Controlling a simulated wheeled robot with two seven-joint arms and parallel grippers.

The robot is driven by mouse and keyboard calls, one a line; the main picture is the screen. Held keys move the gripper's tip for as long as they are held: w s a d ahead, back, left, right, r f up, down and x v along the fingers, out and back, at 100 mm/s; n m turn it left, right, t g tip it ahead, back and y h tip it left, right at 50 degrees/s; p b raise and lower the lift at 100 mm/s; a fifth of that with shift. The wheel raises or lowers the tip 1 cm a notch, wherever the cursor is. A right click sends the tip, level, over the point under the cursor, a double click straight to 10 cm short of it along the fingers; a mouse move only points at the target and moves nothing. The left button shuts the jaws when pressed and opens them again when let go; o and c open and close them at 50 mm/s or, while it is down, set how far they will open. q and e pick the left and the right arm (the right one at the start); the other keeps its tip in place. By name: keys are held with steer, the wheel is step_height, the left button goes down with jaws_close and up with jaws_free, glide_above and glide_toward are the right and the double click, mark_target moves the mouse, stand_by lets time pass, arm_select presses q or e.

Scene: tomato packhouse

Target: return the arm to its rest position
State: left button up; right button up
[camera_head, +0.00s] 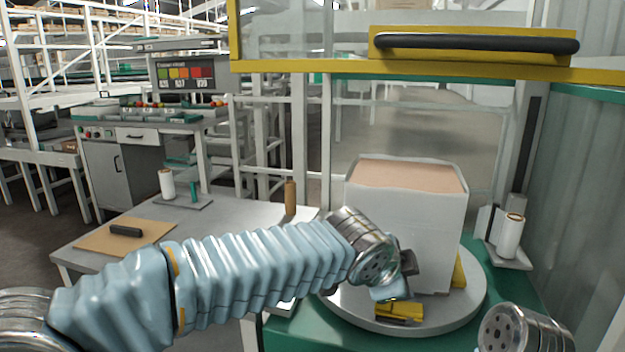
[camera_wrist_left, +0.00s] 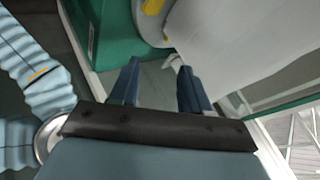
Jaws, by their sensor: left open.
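My left arm, in a pale blue ribbed sleeve, reaches in from the left in the head view. Its left gripper (camera_head: 394,280) is in front of the lower front of a white-wrapped block (camera_head: 405,222) with a flat brown top. I cannot tell whether it touches the block. In the left wrist view the left gripper (camera_wrist_left: 158,70) has its two dark blue fingers apart, with nothing between them. A white sheet-like surface (camera_wrist_left: 245,45) lies beyond them on the right. My right gripper is not in view; only a metal arm joint shows at the bottom right.
The block stands on a round grey turntable (camera_head: 460,302) with yellow blocks (camera_head: 398,311) at its edge, on a green base (camera_head: 300,330). A grey table (camera_head: 235,212) stands at left. A yellow-framed guard with a black handle (camera_head: 475,42) is overhead.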

arm_select(q)
steer(key=a+f+n+g, duration=0.1)
steer(key=a+f+n, duration=0.3)
steer(key=f, duration=0.8)
steer(key=s+a+f+n+g+y, duration=0.1)
steer(key=a+f+n+g, duration=0.15)
steer(key=a+f, duration=0.6)
steer(key=a+f+n+g, duration=0.15)
steer(key=f+n, duration=0.25)
steer(key=f, duration=1)
steer(key=s+a+f+n, duration=0.5)
steer(key=s+a+f, duration=0.1)
steer(key=s+f, duration=0.1)
steer(key=s+a+f+n+g+y, duration=0.1)
steer(key=s+a+f+n, duration=0.4)
steer(key=s+f, duration=0.3)
steer(key=shift+s+a+f, duration=0.2)
steer(key=shift+s+a, duration=0.15)
steer(key=shift+s, duration=0.8)
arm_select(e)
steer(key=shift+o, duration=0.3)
